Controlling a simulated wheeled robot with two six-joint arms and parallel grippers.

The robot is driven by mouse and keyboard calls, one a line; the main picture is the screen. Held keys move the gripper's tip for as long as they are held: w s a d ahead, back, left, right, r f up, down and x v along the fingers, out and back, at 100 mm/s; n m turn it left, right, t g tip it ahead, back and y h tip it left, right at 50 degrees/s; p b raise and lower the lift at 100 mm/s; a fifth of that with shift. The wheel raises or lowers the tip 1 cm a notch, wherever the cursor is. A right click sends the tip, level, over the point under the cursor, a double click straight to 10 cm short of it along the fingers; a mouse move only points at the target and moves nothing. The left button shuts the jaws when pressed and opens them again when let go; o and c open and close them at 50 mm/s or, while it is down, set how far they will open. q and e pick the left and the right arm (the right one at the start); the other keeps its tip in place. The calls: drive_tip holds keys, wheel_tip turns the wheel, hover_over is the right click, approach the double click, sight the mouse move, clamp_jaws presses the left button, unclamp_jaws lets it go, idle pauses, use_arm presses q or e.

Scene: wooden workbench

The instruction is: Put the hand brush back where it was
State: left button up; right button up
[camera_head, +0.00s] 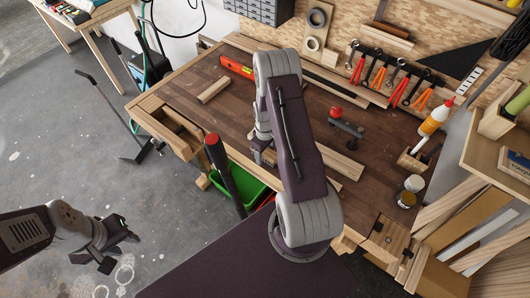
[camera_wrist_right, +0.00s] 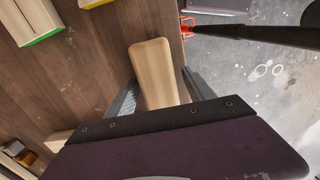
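A pale wooden piece with a rounded end (camera_wrist_right: 154,70) lies between the two fingers of my right gripper (camera_wrist_right: 162,88) in the right wrist view. It may be the hand brush; no bristles show, and its near end is hidden by the gripper body. The fingers are spread on either side of it, with a gap visible on the right. In the head view my right gripper (camera_head: 263,150) is low over the front middle of the workbench (camera_head: 190,115), and my arm hides much of that area. My left gripper (camera_head: 108,258) is open and empty above the floor at the left.
A red and black bar (camera_head: 225,172) and a green bin (camera_head: 245,187) are at the bench front. A wood block (camera_head: 214,90), a red-knobbed tool (camera_head: 337,113), a glue bottle (camera_head: 436,117) and jars (camera_head: 413,184) stand around. Red-handled pliers (camera_head: 400,92) hang behind.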

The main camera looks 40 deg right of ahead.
drive_tip(key=shift+r, duration=0.1)
wheel_tip(320, 180, up, 12)
drive_tip(key=b, duration=0.1)
drive_tip(key=shift+b, duration=0.35)
idle(0.5)
